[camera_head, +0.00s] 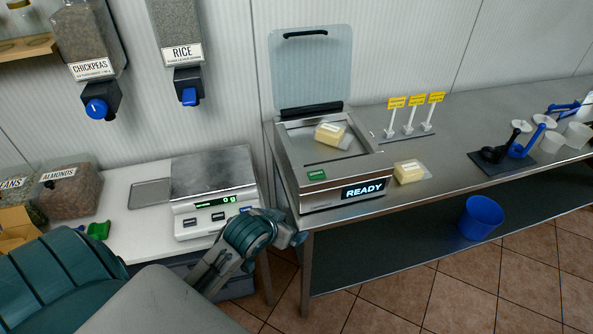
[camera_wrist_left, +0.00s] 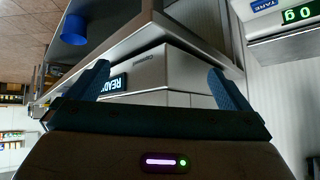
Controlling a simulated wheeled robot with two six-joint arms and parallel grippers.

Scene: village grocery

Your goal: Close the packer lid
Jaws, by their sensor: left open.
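The packer (camera_head: 312,197) is a silver box on the steel table, with a display reading READY and a green button. Its clear lid (camera_head: 312,75) stands raised at the back, with a black handle (camera_head: 305,34) along its top edge. A pale yellow wrapped block (camera_head: 329,133) lies in the packer's chamber. My left gripper (camera_head: 280,226) is open and empty, in front of and below the packer's front left corner. In the left wrist view the packer's front (camera_wrist_left: 163,70) shows sideways beyond the open fingers (camera_wrist_left: 160,88); the lid is not seen there. My right gripper is out of view.
A scale (camera_head: 213,190) reading 0 g stands to the left, below the chickpeas and rice dispensers. Another yellow block (camera_head: 410,171) lies right of the packer. Yellow signs (camera_head: 412,117) stand behind it. A blue bucket (camera_head: 481,217) sits on the lower shelf.

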